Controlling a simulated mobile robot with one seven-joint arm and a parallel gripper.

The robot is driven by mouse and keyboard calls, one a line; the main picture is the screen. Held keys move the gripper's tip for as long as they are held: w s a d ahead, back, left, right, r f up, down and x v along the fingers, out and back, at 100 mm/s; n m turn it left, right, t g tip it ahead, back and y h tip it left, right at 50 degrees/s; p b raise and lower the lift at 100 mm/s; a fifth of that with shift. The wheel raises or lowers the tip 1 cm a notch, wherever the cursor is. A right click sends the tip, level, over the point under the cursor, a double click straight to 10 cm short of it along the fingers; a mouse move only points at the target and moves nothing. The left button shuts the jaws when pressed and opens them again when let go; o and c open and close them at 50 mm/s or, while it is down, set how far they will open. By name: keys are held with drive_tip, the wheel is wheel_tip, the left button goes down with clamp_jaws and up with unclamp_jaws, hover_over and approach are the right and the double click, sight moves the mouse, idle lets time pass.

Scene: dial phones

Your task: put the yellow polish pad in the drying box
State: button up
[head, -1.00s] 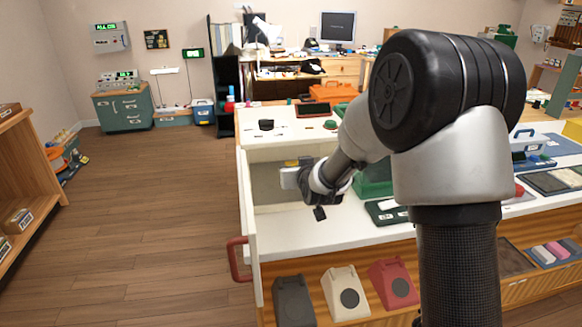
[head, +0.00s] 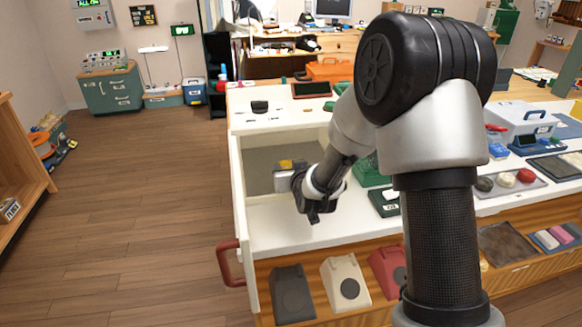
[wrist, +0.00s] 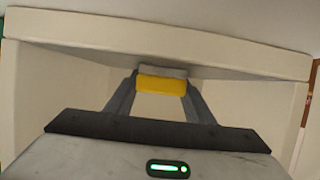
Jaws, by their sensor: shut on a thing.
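The yellow polish pad (wrist: 162,84) is between the two grey fingers of my gripper (wrist: 161,92) in the wrist view, with a pale grey strip along its far edge. In the head view my gripper (head: 286,174) is shut on the pad, and a bit of yellow (head: 286,163) shows at the fingertips. The gripper is at a cream-walled, grey-floored compartment (head: 262,154) at the counter's left end. I cannot tell whether the pad touches its walls or floor. Which container is the drying box is unclear; a clear handled box (head: 522,119) stands at right.
A red handle (head: 231,262) sticks out from the cream panel at left. Green items (head: 371,170) and a small dark device (head: 384,203) are just right of my gripper. The floor at left is clear.

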drive_tip(key=shift+f, duration=0.15)
drive_tip(key=o, duration=1.2)
drive_tip(key=shift+c, duration=0.2)
